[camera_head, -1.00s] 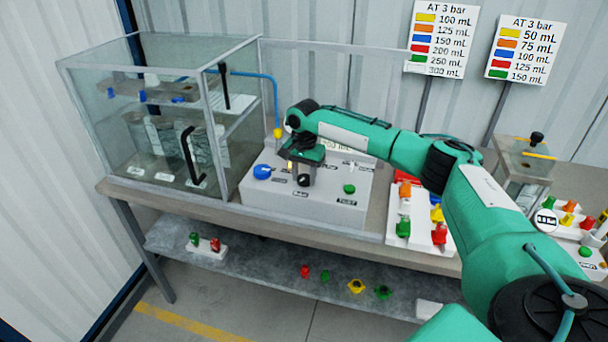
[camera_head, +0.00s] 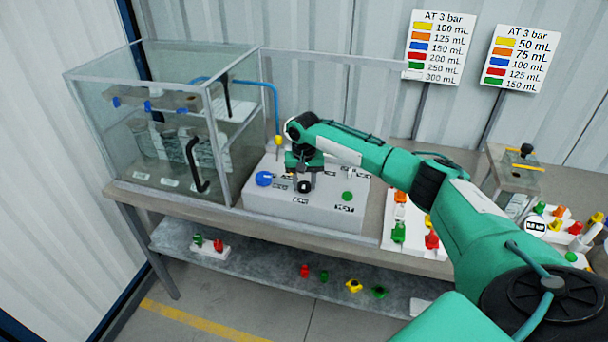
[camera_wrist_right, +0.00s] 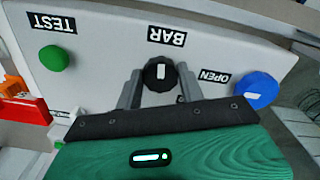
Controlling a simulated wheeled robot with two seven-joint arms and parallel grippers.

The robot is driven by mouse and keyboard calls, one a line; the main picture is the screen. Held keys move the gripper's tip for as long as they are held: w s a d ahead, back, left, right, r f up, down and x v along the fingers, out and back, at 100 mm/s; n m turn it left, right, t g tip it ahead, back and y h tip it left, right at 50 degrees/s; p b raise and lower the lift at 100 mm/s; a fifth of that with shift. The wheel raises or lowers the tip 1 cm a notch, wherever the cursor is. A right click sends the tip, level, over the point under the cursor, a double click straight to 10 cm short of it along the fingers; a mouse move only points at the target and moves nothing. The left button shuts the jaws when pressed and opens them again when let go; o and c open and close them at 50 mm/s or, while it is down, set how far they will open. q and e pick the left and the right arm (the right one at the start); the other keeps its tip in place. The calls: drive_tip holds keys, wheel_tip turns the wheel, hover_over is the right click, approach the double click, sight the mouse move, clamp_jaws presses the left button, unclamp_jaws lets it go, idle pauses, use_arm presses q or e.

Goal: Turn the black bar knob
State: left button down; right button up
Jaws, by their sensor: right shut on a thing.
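The black bar knob (camera_wrist_right: 159,75) sits on the sloping face of the white control box (camera_head: 300,211), below the label "BAR", which appears upside down in the right wrist view. A white mark shows on the knob. In the head view the knob (camera_head: 304,187) is small, at the tip of my right gripper (camera_head: 304,180). In the right wrist view my right gripper (camera_wrist_right: 160,92) has one grey finger on each side of the knob and is shut on it. My left gripper is not in view.
A blue knob (camera_wrist_right: 256,89) labelled "OPEN" and a green "TEST" button (camera_wrist_right: 54,58) flank the bar knob. A glass tank (camera_head: 165,130) stands left of the box. Coloured nozzles on white racks (camera_head: 416,226) stand to the right.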

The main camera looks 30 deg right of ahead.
drive_tip(key=n+p, duration=0.2)
drive_tip(key=n, duration=0.1)
drive_tip(key=shift+r+n, duration=0.15)
drive_tip(key=shift+n, duration=0.25)
drive_tip(key=n+p, duration=0.1)
drive_tip(key=n, duration=0.2)
drive_tip(key=shift+d+n+p, duration=0.1)
drive_tip(key=shift+n+p, duration=0.2)
drive_tip(key=shift+p, duration=0.1)
drive_tip(key=n, duration=0.3)
drive_tip(key=shift+n+p, duration=0.3)
drive_tip(key=shift+p, duration=0.1)
drive_tip(key=n, duration=0.4)
drive_tip(key=shift+d+n, duration=0.15)
drive_tip(key=shift+n, duration=0.15)
drive_tip(key=n, duration=0.4)
drive_tip(key=shift+w, duration=0.1)
drive_tip(key=n, duration=0.5)
drive_tip(key=shift+w, duration=0.1)
drive_tip(key=n+b, duration=0.1)
drive_tip(key=n, duration=0.4)
drive_tip(key=shift+w, duration=0.1)
drive_tip(key=shift+n+b, duration=0.55)
drive_tip(key=shift+n, duration=1.75)
